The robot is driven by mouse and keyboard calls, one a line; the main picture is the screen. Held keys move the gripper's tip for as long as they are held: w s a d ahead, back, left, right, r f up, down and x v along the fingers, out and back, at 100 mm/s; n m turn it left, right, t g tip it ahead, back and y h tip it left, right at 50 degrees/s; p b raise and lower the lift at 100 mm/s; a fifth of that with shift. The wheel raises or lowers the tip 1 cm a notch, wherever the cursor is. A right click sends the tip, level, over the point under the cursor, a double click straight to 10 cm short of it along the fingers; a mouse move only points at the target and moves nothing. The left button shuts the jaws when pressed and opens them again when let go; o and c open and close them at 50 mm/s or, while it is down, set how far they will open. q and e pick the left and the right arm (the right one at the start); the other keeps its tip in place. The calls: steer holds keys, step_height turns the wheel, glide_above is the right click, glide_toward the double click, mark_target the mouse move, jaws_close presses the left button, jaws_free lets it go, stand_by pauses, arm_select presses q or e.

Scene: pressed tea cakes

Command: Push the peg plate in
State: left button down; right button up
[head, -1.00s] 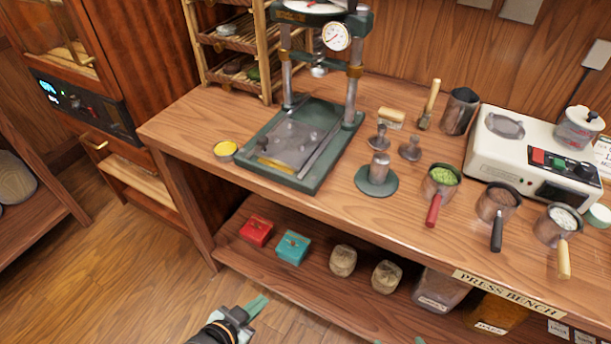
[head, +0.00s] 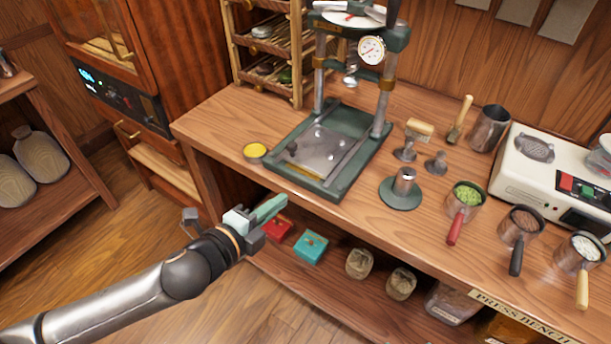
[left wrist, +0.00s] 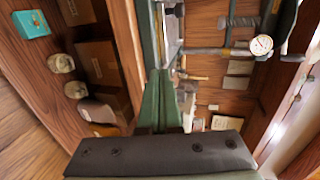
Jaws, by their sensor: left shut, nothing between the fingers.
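The peg plate looks to be the grey metal plate (head: 325,150) lying in the green base of the press (head: 345,178). Small shiny bumps and a dark knob show on it. I cannot tell exactly how far in it sits. My left gripper (head: 270,208) is shut and empty, in front of the bench's front edge, left of and lower than the press base, apart from it. Its green fingers (left wrist: 160,80) lie together in the left wrist view, where the press shows sideways beyond them. My right gripper is out of view.
A yellow-topped tin (head: 255,151) stands left of the press base. A weight on a green disc (head: 402,192) and several handled cups stand to the right. Red (head: 277,230) and teal (head: 311,246) boxes sit on the lower shelf behind my left gripper.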

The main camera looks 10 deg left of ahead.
arm_select(q)
glide_toward(314, 172)
steer(key=x, duration=0.5)
steer(key=shift+x, duration=0.75)
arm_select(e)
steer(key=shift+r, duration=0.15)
arm_select(q)
steer(key=shift+r, duration=0.1)
